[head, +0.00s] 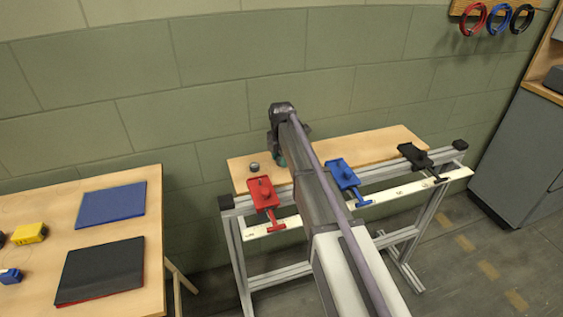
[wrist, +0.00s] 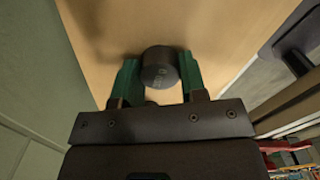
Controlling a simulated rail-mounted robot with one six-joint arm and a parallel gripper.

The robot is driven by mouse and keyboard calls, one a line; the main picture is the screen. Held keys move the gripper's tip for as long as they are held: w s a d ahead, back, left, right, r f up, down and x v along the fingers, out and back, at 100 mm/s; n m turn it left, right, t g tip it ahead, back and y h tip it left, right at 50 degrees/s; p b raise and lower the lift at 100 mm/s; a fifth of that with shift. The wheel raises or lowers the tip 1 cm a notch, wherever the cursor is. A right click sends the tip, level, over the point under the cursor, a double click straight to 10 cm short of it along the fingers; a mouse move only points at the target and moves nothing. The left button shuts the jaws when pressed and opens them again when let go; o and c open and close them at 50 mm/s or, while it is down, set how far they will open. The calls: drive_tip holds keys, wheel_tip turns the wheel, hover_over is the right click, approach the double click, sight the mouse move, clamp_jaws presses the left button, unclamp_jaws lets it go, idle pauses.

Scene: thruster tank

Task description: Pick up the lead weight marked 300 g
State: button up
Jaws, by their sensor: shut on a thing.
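In the wrist view a dark grey cylindrical weight (wrist: 159,70) sits between the two green fingers of my gripper (wrist: 158,78). The gripper is shut on it. Faint marks show on its side, too small to read. Light wooden board fills the view behind it; I cannot tell whether the weight touches the board. In the head view my gripper (head: 281,160) is over the left part of the wooden board, mostly hidden by my arm, and the held weight cannot be made out. Another small grey weight (head: 254,167) stands on the board to the left.
The wooden board (head: 385,145) lies on a metal frame against the green block wall. Red (head: 262,192), blue (head: 344,175) and black (head: 414,156) fixtures line its front edge. A left table (head: 60,200) holds a blue folder (head: 111,202) and a black folder (head: 100,270).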

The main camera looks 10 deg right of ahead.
drive_tip(key=c, duration=0.4)
wheel_tip(320, 180, up, 10)
drive_tip(key=p, duration=1)
drive_tip(key=shift+r, duration=0.15)
drive_tip(key=shift+c, duration=0.3)
